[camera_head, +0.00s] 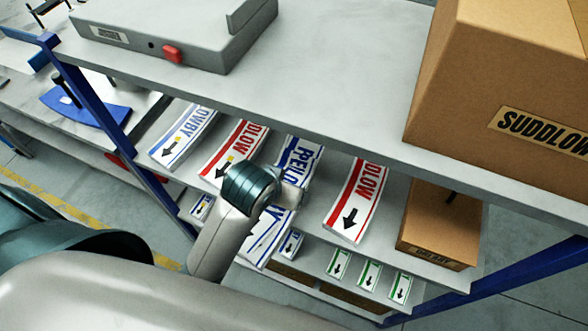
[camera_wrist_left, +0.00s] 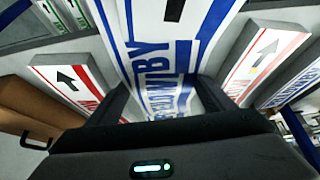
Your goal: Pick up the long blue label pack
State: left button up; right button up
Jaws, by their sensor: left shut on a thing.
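My left gripper (camera_head: 287,192) reaches over the middle shelf and is shut on a long white label pack with blue stripes and blue lettering (camera_head: 268,238). In the left wrist view the pack (camera_wrist_left: 145,55) runs between the two fingers (camera_wrist_left: 160,108) and extends away from them. Blue lettering also shows behind the gripper on the shelf (camera_head: 301,152); I cannot tell whether that is a second pack beneath. The gripper and wrist hide part of the pack. My right gripper is not in view.
Red-striped packs (camera_head: 357,200) (camera_head: 233,148) lie on either side, with another blue pack (camera_head: 184,137) further left. A brown box (camera_head: 437,228) stands at right. The upper shelf (camera_head: 330,95) overhangs behind. Small green packs (camera_head: 369,274) lie below.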

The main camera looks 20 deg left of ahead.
pick_arm(q)
jog(key=shift+s+r+p, duration=0.2)
jog(key=shift+s+p, duration=0.25)
jog(key=shift+s, duration=0.3)
jog(key=shift+s+f+p, duration=0.1)
jog(key=shift+s+p, duration=0.25)
jog(key=shift+s, duration=0.7)
